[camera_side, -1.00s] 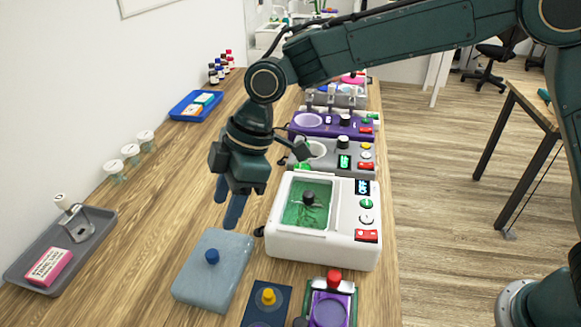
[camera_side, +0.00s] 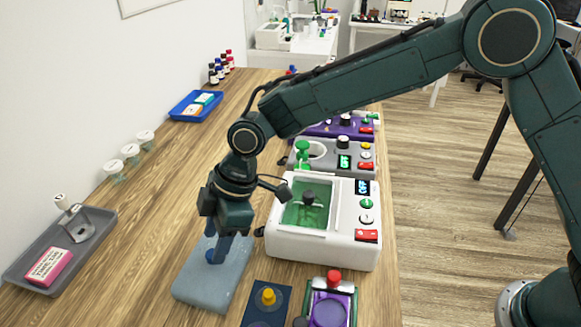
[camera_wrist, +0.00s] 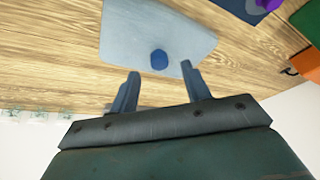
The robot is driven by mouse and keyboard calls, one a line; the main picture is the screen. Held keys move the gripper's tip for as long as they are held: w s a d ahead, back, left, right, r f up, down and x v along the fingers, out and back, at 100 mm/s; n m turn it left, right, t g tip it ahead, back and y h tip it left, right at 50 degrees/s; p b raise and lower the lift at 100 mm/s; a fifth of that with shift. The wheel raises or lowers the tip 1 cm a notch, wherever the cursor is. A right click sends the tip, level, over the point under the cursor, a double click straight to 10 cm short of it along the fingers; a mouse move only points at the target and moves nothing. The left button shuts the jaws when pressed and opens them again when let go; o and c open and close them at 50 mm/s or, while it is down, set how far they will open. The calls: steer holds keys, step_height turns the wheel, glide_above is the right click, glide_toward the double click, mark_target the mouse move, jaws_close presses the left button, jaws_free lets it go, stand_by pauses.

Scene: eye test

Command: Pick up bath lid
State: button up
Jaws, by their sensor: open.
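A flat grey-blue lid (camera_side: 195,283) with a blue knob (camera_side: 211,257) lies on the wooden bench at the front. My gripper (camera_side: 216,255) points down over this lid, its fingers at the knob and partly hiding it. In the wrist view the gripper (camera_wrist: 160,68) is open and empty. The blue knob (camera_wrist: 159,59) shows between and just beyond the fingertips, above the lid slab (camera_wrist: 125,35). The white bath (camera_side: 325,248) stands to the right, with a greenish window (camera_side: 300,214) on top that bears a black knob (camera_side: 309,196).
A dark blue block with a yellow knob (camera_side: 268,296) and a purple device with a red knob (camera_side: 334,277) stand right of the lid. A grey tray (camera_side: 98,238) lies at the left. Bare bench lies between tray and lid.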

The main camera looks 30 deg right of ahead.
mark_target(211, 253)
steer(key=shift+x, duration=1.6)
jaws_close()
